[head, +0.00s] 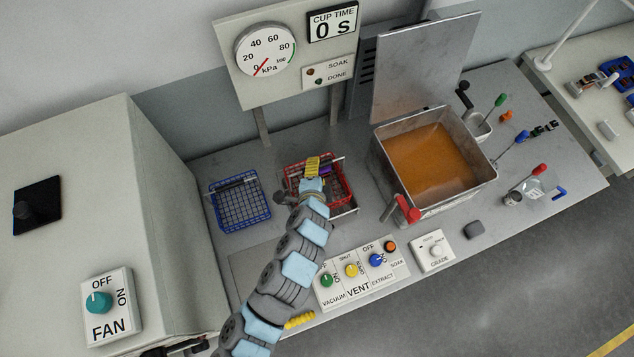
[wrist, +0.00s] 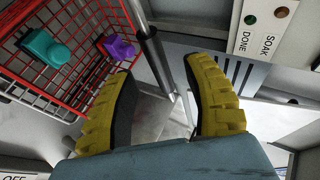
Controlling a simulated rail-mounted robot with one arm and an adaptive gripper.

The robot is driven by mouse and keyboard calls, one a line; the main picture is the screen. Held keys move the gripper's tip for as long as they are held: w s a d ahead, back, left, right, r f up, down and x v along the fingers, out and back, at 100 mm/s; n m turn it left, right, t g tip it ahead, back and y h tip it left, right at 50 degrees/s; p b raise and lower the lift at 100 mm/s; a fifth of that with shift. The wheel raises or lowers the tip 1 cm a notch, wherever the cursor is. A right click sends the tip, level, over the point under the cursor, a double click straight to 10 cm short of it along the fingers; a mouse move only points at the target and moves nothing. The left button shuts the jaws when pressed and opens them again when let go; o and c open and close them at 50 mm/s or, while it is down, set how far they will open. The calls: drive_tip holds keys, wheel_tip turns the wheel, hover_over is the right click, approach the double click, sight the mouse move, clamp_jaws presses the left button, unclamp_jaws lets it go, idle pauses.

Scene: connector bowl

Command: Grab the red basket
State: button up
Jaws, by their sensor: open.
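The red basket (head: 345,190) is a wire basket on the grey bench, left of the open tank, on or over a light tray. In the wrist view the basket (wrist: 90,20) fills the upper left, with a teal connector (wrist: 45,48) and a purple connector (wrist: 119,47) in it. My gripper (head: 313,165) is over the basket and hides part of it. In the wrist view its yellow fingers (wrist: 160,85) are apart. A dark metal rod (wrist: 152,50), seemingly the basket's handle, shows between them; I cannot tell whether they touch it.
A blue wire basket (head: 240,203) stands to the left. The tank (head: 440,160) with orange liquid is on the right, its lid raised. A gauge panel (head: 285,50) stands behind. Control knobs (head: 352,270) line the front edge, near my arm.

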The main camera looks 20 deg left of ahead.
drive_tip(key=shift+p+x, duration=0.35)
drive_tip(key=shift+x, duration=1.2)
clamp_jaws()
